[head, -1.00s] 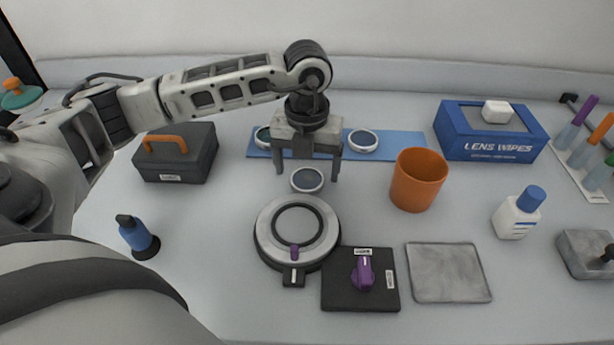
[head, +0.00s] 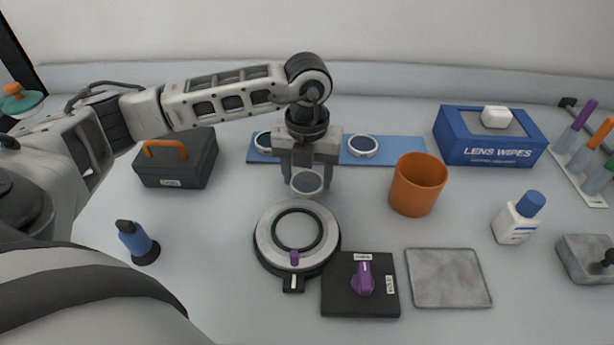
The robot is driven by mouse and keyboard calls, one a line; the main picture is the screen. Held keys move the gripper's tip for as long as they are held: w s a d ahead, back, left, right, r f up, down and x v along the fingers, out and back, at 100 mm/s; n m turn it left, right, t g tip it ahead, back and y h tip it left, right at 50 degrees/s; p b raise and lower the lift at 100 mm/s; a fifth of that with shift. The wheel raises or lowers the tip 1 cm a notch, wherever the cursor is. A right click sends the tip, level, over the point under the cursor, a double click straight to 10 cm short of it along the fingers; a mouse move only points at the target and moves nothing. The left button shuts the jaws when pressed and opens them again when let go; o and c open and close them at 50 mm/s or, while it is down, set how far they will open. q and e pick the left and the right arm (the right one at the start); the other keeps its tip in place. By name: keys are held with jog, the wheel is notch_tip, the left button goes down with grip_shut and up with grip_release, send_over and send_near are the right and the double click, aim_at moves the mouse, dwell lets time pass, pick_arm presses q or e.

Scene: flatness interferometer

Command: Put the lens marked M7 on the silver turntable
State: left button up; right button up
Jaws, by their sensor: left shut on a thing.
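My left gripper (head: 307,180) points down just behind the silver turntable (head: 268,238) and is shut on a white-rimmed round lens (head: 307,181). No marking can be read on that lens. The turntable is a silver disc on a black base with a dark ring and a small purple knob at its front. Two other lenses stand on the blue mat (head: 404,150): one right of my gripper (head: 362,146), one partly hidden behind it on the left (head: 263,142). My right gripper is not in view.
A black box with a purple switch (head: 363,280) and a grey pad (head: 447,277) lie right of the turntable. An orange cup (head: 418,184), a white bottle (head: 518,217) and a lens wipes box (head: 489,136) stand further right. A black case (head: 176,160) and a blue bottle (head: 137,241) are left.

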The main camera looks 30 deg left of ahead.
pick_arm(q)
notch_tip(320, 180, up, 2)
jog(key=shift+r, duration=0.15)
jog(key=s+d+r, duration=0.2)
jog(key=s+r, duration=0.3)
jog(key=s, duration=0.1)
jog(key=s+d+r+b, duration=0.1)
jog(key=s+d+r, duration=0.2)
jog(key=s+r, duration=0.2)
jog(key=shift+s+d, duration=0.25)
jog(key=shift+s, duration=0.8)
